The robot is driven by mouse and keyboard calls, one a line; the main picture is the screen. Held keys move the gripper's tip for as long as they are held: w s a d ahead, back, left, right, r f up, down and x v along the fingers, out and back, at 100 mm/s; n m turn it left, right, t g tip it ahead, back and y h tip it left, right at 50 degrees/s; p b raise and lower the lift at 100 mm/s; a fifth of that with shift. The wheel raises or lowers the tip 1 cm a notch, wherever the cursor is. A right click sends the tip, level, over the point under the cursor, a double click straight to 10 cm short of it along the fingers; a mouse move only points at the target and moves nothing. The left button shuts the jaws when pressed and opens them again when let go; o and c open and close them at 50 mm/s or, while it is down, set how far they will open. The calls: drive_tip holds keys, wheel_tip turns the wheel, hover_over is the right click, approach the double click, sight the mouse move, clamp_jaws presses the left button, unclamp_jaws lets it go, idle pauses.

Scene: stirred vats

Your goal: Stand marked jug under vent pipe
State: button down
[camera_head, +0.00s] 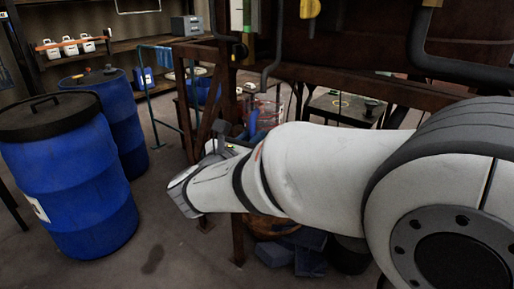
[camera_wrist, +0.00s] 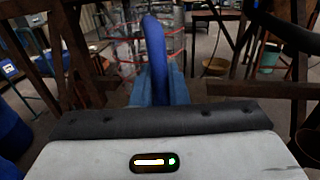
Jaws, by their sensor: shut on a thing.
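A blue thing (camera_wrist: 155,50), which looks like part of a jug, stands upright in front of my gripper (camera_wrist: 157,92) in the wrist view. My gripper is shut on it. In the head view a bit of blue (camera_head: 252,119) shows just beyond my wrist; my arm hides the rest. No mark on it can be made out. A dark grey pipe (camera_head: 266,78) bends down above and beyond my wrist in the head view; it may be the vent pipe. A dark curved pipe (camera_wrist: 285,30) shows at upper right in the wrist view.
Blue drums (camera_head: 68,185) stand at left in the head view. A shelf (camera_head: 130,50) with white jugs (camera_head: 70,46) is behind. Rusty frame posts (camera_wrist: 80,55) and a beam (camera_wrist: 255,90) stand close around my gripper. Blue blocks (camera_head: 310,262) lie below my arm.

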drive_tip(key=shift+w+d, duration=0.15)
drive_tip(key=shift+w, duration=0.05)
drive_tip(key=shift+f+b, duration=0.65)
drive_tip(key=shift+f, duration=1.15)
drive_tip(key=shift+f, duration=0.15)
drive_tip(key=c, duration=1.4)
unclamp_jaws()
drive_tip(key=shift+c, duration=0.2)
